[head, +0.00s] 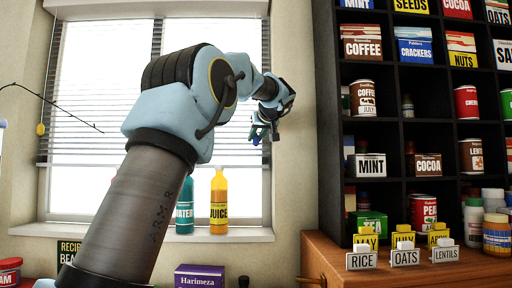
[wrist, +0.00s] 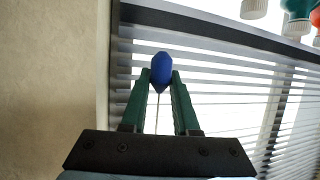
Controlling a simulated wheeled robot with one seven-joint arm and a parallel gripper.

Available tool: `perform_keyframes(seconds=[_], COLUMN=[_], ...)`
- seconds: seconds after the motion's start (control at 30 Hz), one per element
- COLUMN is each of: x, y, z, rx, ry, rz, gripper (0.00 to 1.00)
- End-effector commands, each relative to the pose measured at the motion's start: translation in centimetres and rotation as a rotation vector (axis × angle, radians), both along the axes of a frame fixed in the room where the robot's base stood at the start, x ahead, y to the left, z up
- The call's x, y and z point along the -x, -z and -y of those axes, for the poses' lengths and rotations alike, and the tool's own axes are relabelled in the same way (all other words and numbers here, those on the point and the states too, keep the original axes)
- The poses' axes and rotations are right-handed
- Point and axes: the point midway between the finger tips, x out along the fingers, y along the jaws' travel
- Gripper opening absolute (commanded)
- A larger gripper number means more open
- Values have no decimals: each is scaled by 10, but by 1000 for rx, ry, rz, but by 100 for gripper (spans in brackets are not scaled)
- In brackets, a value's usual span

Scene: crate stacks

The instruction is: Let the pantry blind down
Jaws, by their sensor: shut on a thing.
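My gripper (head: 264,130) is at the window's right edge. In the wrist view its green fingers (wrist: 161,82) are shut on a blue pull knob (wrist: 161,66), with a thin pale cord running between the fingers. A yellow knob (head: 40,128) hangs on another cord at the window's left side.
Teal water (head: 185,218) and orange juice (head: 218,205) bottles stand on the sill (head: 240,236) below the blind. A dark shelf (head: 328,150) full of boxes and cans stands close right of my gripper. A wooden cabinet (head: 410,270) with labelled cards is below it.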

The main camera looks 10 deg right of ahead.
Motion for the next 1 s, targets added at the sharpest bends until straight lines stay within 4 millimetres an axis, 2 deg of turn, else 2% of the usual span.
perform_keyframes(seconds=[0.03,0.23,0.4,0.73,0.77,1.0], x=[0,0,0,0,0,0], y=[-20,-46,-53,-52,-52,-52], z=[1,0,1,1,1,0], rx=[1,0,0,0,-1,0], ry=[2,0,1,1,1,0], rz=[3,1,1,1,0,0], gripper=[0,0,0,0,30,57])
